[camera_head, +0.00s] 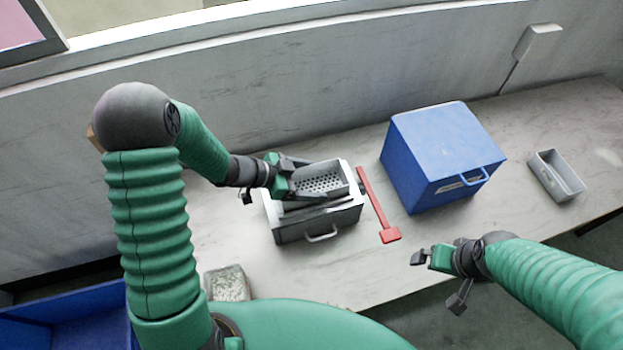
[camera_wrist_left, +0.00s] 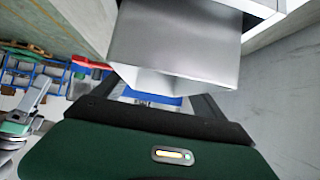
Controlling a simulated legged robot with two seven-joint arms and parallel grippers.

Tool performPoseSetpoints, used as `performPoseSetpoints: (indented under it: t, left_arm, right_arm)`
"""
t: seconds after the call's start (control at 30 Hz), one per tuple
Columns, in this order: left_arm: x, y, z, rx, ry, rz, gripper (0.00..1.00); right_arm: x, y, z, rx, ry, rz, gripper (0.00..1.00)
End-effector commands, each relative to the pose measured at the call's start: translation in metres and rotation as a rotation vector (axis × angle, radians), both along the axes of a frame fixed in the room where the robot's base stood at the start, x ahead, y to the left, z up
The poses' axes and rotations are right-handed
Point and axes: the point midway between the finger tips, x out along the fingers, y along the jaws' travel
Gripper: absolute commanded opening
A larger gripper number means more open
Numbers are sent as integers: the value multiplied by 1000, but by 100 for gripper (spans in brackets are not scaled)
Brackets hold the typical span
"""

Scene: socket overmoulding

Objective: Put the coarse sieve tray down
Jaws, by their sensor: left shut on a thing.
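The coarse sieve tray (camera_head: 322,180) is a grey metal tray with a perforated floor. In the head view it sits at the top of a grey box-like unit (camera_head: 318,222) with a front handle. My left gripper (camera_head: 308,178) is shut on the tray's left side. In the left wrist view a grey metal wall of the tray (camera_wrist_left: 180,45) fills the space between the fingers. Whether the tray rests on the unit or hangs just above it I cannot tell. My right gripper (camera_head: 437,280) is empty, over the table's front edge; its jaw opening is unclear.
A red bar-shaped lever (camera_head: 376,205) lies right of the grey unit. A blue box (camera_head: 440,150) with a handle stands further right, then a small grey bin (camera_head: 556,176). A rough grey block (camera_head: 228,283) is at the front left. The table (camera_head: 340,280) is clear in front of the unit.

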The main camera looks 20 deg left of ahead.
Motion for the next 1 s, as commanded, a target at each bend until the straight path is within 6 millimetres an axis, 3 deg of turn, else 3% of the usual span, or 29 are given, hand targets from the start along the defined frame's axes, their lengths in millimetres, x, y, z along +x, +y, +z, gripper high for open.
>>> performPoseSetpoints:
  t: [0.07, 0.1, 0.23, 0.57, 1.0]
  left_arm:
    - [0, 0, -2, 0, 1, 1, 29]
    - [0, 0, -2, 0, 0, 0, 84]
    - [0, 0, -2, 0, 0, 0, 100]
    - [-3, 5, 5, 1, -2, 1, 100]
    - [-49, 73, 63, 1, -2, 1, 100]
  right_arm:
    - [0, 0, -1, 0, 0, 0, 100]
    - [0, 0, -1, 0, 0, 0, 100]
    - [0, 0, 0, 0, 0, 0, 100]
    - [0, 0, 2, 0, 0, 0, 100]
    - [0, 0, 18, 0, 0, 0, 100]
